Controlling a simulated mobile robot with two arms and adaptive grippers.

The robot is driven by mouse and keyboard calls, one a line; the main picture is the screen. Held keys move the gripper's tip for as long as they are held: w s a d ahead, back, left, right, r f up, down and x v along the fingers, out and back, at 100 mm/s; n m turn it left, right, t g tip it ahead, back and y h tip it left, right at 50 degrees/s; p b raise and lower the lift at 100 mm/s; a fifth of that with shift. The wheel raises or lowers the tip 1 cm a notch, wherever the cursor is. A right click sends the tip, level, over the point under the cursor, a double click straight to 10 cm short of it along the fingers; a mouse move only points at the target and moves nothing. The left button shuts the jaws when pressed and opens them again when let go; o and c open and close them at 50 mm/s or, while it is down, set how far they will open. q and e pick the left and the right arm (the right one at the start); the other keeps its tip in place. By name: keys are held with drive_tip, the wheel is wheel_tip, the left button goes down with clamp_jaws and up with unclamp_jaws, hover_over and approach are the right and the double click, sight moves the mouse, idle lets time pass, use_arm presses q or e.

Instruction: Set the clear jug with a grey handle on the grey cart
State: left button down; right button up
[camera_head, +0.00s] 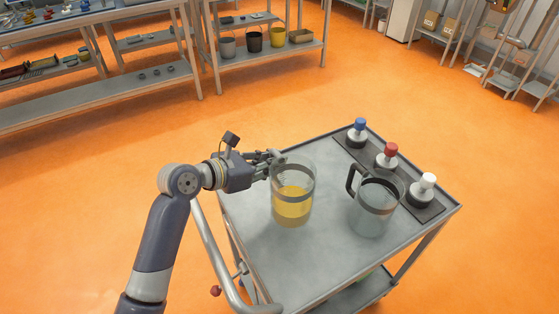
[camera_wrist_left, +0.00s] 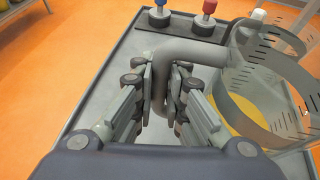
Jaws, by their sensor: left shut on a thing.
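The clear jug with a grey handle (camera_head: 293,197) holds yellow contents and is over the left part of the grey cart (camera_head: 320,267). I cannot tell whether its base touches the cart top. My left gripper (camera_head: 272,163) is shut on its handle, on the jug's left side in the head view. In the left wrist view the grey handle (camera_wrist_left: 190,52) runs between the fingers (camera_wrist_left: 163,92), and the jug's clear wall with dark markings (camera_wrist_left: 255,80) is at the right. The jug looks upright. My right gripper is not in view.
A second clear jug with a black handle (camera_head: 373,208) stands on the cart, right of the held jug. The cart's front area is bare.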

use_arm(q)
drive_tip(key=w+a+f, duration=0.1)
drive_tip(key=w+a, duration=0.1)
drive_tip(key=w, duration=0.1)
drive_tip(key=w+a+f, duration=0.2)
drive_tip(key=w, duration=0.2)
drive_tip(key=w+a+f+b, duration=0.1)
drive_tip(key=w+a, duration=0.1)
drive_tip(key=w, duration=0.2)
drive_tip(key=shift+a+f, duration=0.1)
drive_tip(key=shift+f, duration=0.15)
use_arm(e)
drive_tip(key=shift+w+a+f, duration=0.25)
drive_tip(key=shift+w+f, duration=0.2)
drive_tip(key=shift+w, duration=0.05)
use_arm(q)
drive_tip(key=c, duration=2.1)
unclamp_jaws()
drive_tip(key=shift+s+f, duration=0.1)
drive_tip(key=shift+f, duration=0.1)
drive_tip(key=o, duration=0.5)
drive_tip(key=shift+c, duration=0.2)
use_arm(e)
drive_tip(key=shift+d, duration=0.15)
